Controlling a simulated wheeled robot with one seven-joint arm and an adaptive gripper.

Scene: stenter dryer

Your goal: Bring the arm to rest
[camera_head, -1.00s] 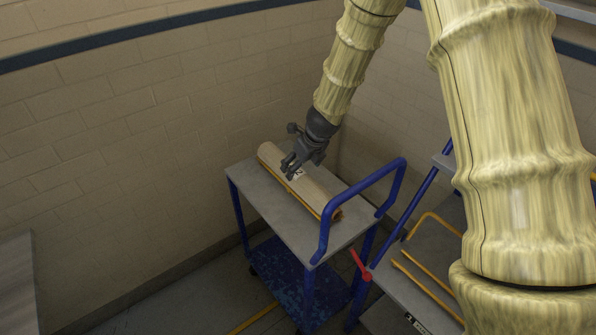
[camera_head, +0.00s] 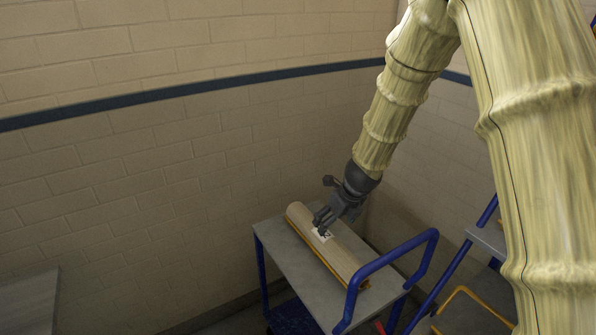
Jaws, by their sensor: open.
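My arm (camera_head: 385,120) comes down from the upper right in the head view, bent, with its wrist low over a cart. My gripper (camera_head: 320,225) is dark grey and open. Its fingertips are just above or at the top of a beige roll (camera_head: 345,258); I cannot tell whether they touch it. The roll carries a white label with dark marks, partly hidden by the fingers. It lies lengthwise on the grey top of the blue-framed cart (camera_head: 283,259).
The cart's blue handle (camera_head: 432,250) rises at its right end. A blue-framed stepped unit (camera_head: 487,236) with a yellow rail (camera_head: 470,292) stands to the right. Brick walls (camera_head: 150,200) close in behind the cart. A grey surface (camera_head: 28,300) shows at lower left.

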